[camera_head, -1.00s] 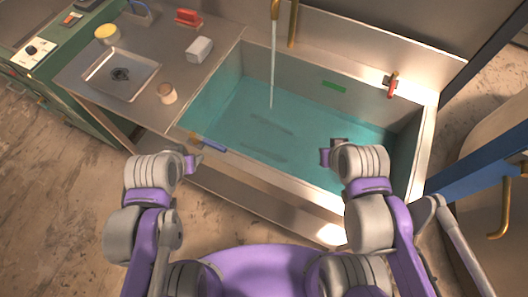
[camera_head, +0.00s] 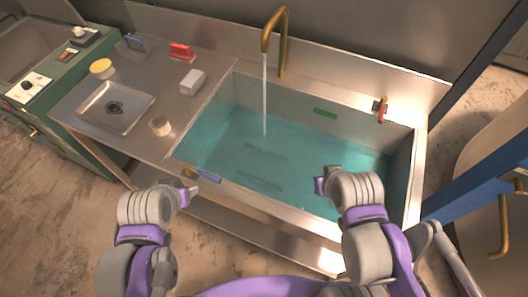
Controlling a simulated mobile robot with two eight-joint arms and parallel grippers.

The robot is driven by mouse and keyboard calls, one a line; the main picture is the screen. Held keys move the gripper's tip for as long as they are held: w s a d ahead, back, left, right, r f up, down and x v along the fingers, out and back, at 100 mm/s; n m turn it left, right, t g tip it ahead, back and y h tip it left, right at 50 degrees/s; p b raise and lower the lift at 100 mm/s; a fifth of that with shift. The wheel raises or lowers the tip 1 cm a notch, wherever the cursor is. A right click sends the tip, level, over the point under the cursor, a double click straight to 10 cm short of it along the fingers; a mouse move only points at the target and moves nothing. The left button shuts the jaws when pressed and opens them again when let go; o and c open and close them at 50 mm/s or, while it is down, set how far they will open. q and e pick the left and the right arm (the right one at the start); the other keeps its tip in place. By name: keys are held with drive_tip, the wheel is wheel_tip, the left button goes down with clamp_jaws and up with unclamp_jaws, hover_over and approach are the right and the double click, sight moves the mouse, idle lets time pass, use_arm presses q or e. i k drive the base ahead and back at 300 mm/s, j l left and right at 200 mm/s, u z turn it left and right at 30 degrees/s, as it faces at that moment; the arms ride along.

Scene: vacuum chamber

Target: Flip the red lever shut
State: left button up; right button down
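The red lever (camera_head: 382,111) is small and sits on a brass fitting at the back right corner of the sink (camera_head: 414,165). It hangs down over the rim's inner side. Water runs from the brass faucet (camera_head: 276,38) into the sink in a thin stream. My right gripper (camera_head: 322,184) is above the front part of the sink, well in front of the lever and to its left, apart from it. My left gripper (camera_head: 190,190) is near the sink's front left corner, by a blue handle (camera_head: 208,176). The fingers of both grippers are too small and turned to judge their opening.
A metal tray (camera_head: 114,106), a yellow-topped jar (camera_head: 102,68), a small cup (camera_head: 160,126), a white block (camera_head: 193,81) and a red object (camera_head: 181,51) stand on the left counter. A blue beam (camera_head: 475,180) stands to the right of the sink.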

sight(381, 111)
drive_tip(key=z, duration=1.35)
